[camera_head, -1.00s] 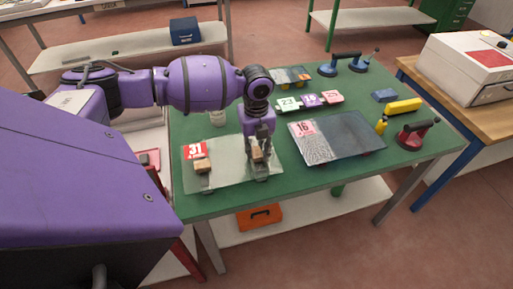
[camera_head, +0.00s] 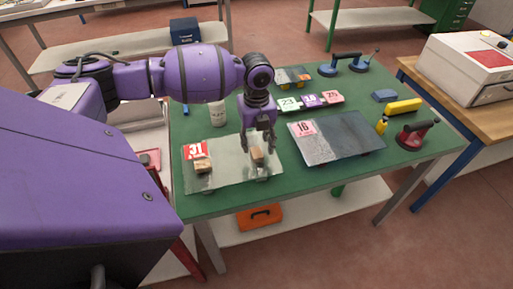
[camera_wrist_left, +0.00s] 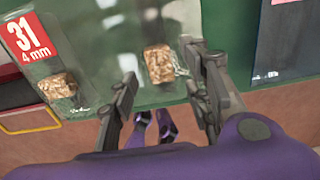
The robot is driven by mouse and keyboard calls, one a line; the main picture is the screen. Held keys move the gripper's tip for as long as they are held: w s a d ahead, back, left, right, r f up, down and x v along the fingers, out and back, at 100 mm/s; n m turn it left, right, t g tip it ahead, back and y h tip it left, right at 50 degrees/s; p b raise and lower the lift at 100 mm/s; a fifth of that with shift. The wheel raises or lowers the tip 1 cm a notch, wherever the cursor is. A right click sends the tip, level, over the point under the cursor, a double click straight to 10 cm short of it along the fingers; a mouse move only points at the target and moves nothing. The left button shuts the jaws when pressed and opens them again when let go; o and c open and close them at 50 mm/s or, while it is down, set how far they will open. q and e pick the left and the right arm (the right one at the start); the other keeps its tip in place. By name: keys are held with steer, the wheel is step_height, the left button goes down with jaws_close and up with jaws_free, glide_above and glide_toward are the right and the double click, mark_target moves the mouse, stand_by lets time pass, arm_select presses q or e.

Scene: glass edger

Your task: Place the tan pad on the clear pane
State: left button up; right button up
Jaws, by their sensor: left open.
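The clear pane (camera_head: 232,171) lies on the green table, with a red "31" label at its left; it also shows in the left wrist view (camera_wrist_left: 107,50). One tan pad (camera_head: 257,157) rests on the pane's right part, and it also shows in the left wrist view (camera_wrist_left: 159,64). A second tan pad (camera_head: 203,166) sits on the left part, below the label, also in the left wrist view (camera_wrist_left: 58,86). My left gripper (camera_head: 259,146) is open just above the right-hand pad, its fingers apart on either side. My right gripper is not in view.
A darker pane (camera_head: 345,138) labelled "16" lies to the right. Small numbered cards (camera_head: 310,100) and a blue suction lifter (camera_head: 346,64) are behind. A white cup (camera_head: 217,113) stands at back left. A red lifter (camera_head: 415,134) and yellow items are at right.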

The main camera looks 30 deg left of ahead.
mark_target(257, 152)
arm_select(q)
step_height(257, 152, up, 9)
